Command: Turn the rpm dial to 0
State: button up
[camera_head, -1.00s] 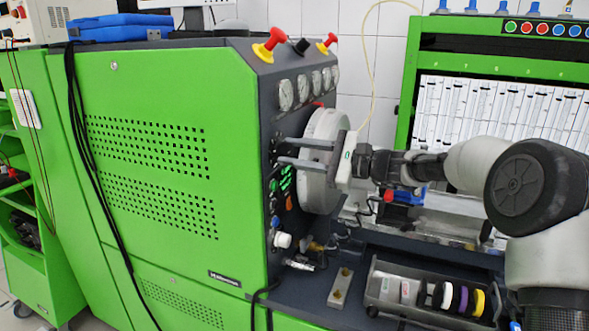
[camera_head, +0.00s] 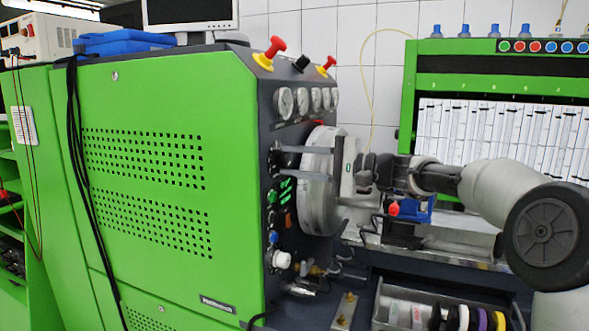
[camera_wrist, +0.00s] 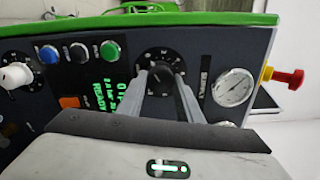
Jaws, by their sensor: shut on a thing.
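The rpm dial, a round black knob with white marks around it (camera_wrist: 161,62), sits on the dark control panel in the wrist view. My gripper (camera_wrist: 162,80) has one finger on each side of the knob and is shut on it. The number the dial points at is too small to read. In the head view my gripper (camera_head: 281,162) reaches left to the panel edge with both fingers level. The dial is mostly hidden there by the fingers and the steep viewing angle.
A green lit display (camera_wrist: 114,95), a green button (camera_wrist: 110,51), a blue button (camera_wrist: 48,54) and a white knob (camera_wrist: 16,76) lie left of the dial. A pressure gauge (camera_wrist: 233,87) and a red-yellow knob (camera_wrist: 283,76) lie right. A parts tray (camera_head: 425,314) stands below my arm.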

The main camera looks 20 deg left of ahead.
dwell(0.5)
jog(key=o, duration=1)
jog(key=shift+o, duration=0.2)
jog(key=s+d+p, duration=0.1)
jog(key=d, duration=1.6)
jog(key=shift+s+d, duration=0.2)
